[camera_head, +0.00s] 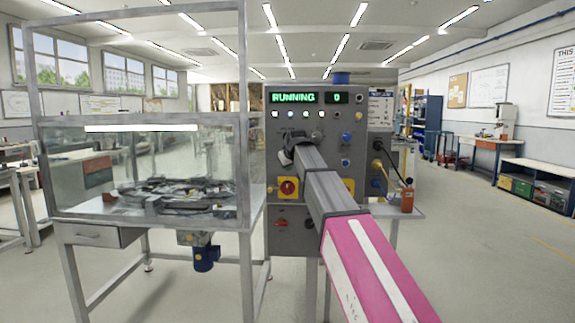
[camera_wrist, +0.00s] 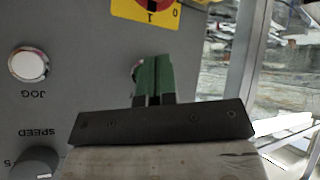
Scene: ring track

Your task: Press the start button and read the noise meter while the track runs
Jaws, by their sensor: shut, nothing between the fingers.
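The grey control panel (camera_head: 335,120) stands right of the glass enclosure. Its green display (camera_head: 294,97) reads RUNNING, and a smaller display (camera_head: 336,98) reads 0. In the head view my arm covers the panel's middle, with my gripper (camera_head: 290,146) at its face. In the wrist view my gripper's green fingers (camera_wrist: 154,62) are shut and empty, in front of a round button (camera_wrist: 135,70) that they mostly hide; contact cannot be told. The ring track (camera_head: 175,192) lies inside the enclosure. An orange device (camera_head: 407,200), possibly the noise meter, stands right of the panel; no reading is legible.
In the wrist view, a white JOG button (camera_wrist: 29,65), a SPEED knob (camera_wrist: 36,162) and a yellow-plated rotary switch (camera_wrist: 147,10) surround the fingers. A red knob on yellow (camera_head: 288,188) is on the panel. The floor (camera_head: 480,255) at right is clear.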

